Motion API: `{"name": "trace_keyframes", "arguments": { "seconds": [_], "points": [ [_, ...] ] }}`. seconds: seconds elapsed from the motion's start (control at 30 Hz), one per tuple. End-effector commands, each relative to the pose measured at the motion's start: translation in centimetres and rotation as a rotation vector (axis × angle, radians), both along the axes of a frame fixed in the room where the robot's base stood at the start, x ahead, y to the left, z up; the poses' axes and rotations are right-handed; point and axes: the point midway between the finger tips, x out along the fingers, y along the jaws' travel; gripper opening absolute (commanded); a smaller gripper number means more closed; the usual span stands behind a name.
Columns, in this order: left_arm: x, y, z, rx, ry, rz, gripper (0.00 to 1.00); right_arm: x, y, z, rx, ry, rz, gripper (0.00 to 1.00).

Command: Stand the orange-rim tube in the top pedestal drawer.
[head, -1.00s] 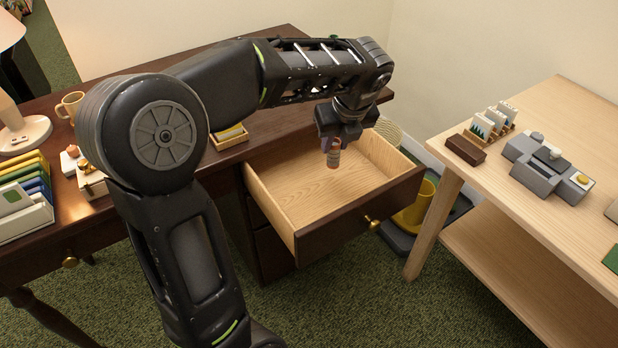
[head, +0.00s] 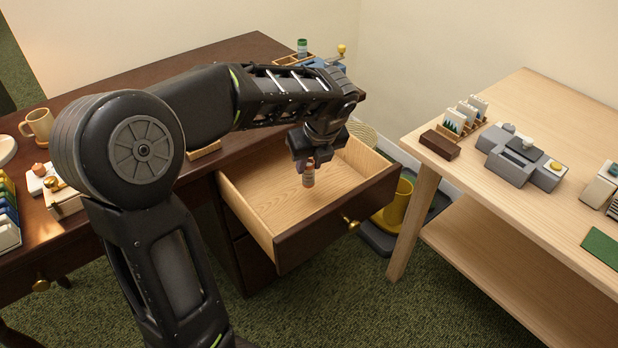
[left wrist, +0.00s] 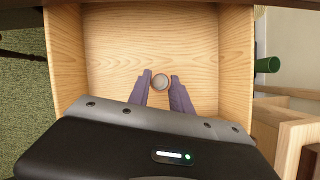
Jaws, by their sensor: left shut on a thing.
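The top pedestal drawer (head: 249,213) is pulled out from the dark desk, with a bare light wood inside. My left gripper (head: 306,163) is over the drawer and shut on a small upright tube (head: 308,176) with a brownish-orange body. I cannot make out its rim colour clearly. In the left wrist view, the tube's round grey end (left wrist: 160,82) sits between the two fingers (left wrist: 161,92), with the drawer floor (left wrist: 120,50) behind it. I cannot tell whether the tube's bottom touches the floor. My right gripper is not in view.
The drawer walls (left wrist: 236,70) surround the gripper, with free floor around it. A green-topped tube (head: 302,46) stands at the desk's back. A yellow bin (head: 394,208) is right of the drawer. A light table (head: 480,205) with a grey device (head: 521,157) stands farther right.

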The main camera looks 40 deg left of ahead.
Motion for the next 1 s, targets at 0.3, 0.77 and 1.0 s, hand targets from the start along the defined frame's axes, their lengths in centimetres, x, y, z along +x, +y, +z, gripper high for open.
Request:
{"name": "trace_keyframes", "arguments": {
  "seconds": [0.3, 0.77, 1.0],
  "points": [
    [0.0, 0.0, -4.7, -0.001, 0.003, 0.000, 0.00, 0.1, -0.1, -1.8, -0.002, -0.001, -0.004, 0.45],
    [0.0, 0.0, -5.1, 0.001, 0.001, -0.001, 0.27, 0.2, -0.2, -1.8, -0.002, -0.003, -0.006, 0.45],
    [0.0, 0.0, -5.1, 0.000, 0.001, 0.000, 0.47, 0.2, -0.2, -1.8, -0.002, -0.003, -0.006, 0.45]
  ]
}}
